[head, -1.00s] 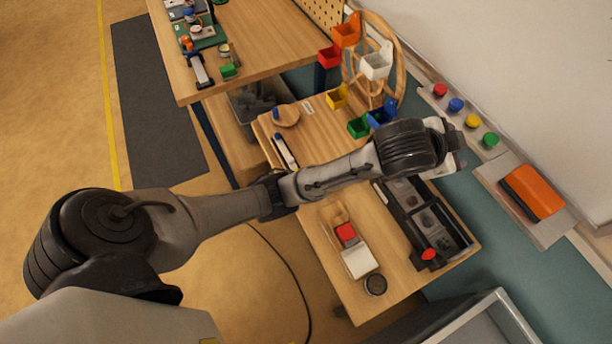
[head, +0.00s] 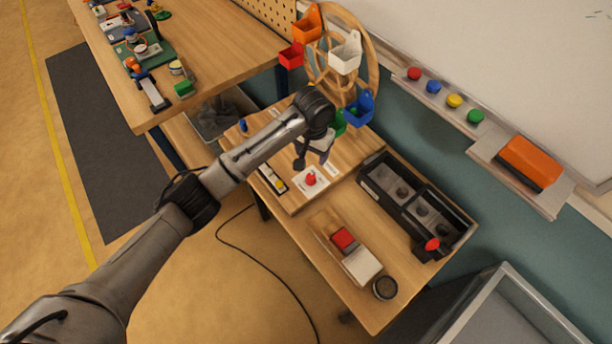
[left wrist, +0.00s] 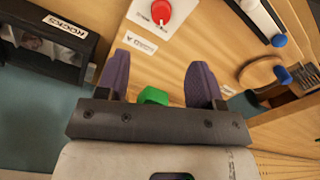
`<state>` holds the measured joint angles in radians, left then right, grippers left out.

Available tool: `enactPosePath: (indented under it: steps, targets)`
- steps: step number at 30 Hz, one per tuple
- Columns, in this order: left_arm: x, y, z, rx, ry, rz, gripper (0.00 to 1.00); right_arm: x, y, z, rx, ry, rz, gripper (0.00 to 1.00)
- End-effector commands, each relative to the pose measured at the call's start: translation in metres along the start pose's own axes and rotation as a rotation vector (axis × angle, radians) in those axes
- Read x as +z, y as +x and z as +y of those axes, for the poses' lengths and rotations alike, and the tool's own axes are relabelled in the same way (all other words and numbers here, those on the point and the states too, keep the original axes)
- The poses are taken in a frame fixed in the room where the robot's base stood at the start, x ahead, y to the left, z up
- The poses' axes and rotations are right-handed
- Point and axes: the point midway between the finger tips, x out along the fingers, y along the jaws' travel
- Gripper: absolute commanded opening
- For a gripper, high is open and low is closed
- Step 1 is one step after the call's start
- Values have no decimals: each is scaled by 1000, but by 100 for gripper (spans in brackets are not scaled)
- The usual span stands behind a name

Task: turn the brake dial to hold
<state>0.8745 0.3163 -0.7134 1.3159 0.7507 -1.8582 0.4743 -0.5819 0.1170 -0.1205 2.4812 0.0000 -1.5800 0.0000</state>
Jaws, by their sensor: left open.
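The brake dial appears to be the red knob (head: 311,180) on a white plate on the wooden board. It also shows at the top of the left wrist view as a red knob (left wrist: 162,11) with a white pointer line. Which setting it points to cannot be read. My left gripper (head: 307,162) is above the board, close to the dial on its wheel side, apart from it. In the left wrist view, its two purple-grey fingers (left wrist: 158,78) are spread and empty, with the dial beyond their tips. My right gripper is in neither view.
A wooden wheel (head: 374,50) with coloured buckets stands behind the gripper; a green bucket (left wrist: 153,95) shows between the fingers. A black slider strip (head: 270,176) lies left of the dial. A black compartment tray (head: 455,217) is at right. A red-and-white block (head: 360,264) lies in front.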

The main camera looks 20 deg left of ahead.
Motion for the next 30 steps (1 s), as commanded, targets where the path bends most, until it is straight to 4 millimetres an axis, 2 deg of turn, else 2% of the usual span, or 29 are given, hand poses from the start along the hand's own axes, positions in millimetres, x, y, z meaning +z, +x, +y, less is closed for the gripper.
enactPosePath:
  steps: [18, 24, 30]
  targets:
    - [0, 104, 0, -1, -2, 1, 61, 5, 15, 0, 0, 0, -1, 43]
    - [0, 124, 0, -2, -2, 2, 61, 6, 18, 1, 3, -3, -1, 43]
    - [0, 132, -1, -1, -2, 3, 61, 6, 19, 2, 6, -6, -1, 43]
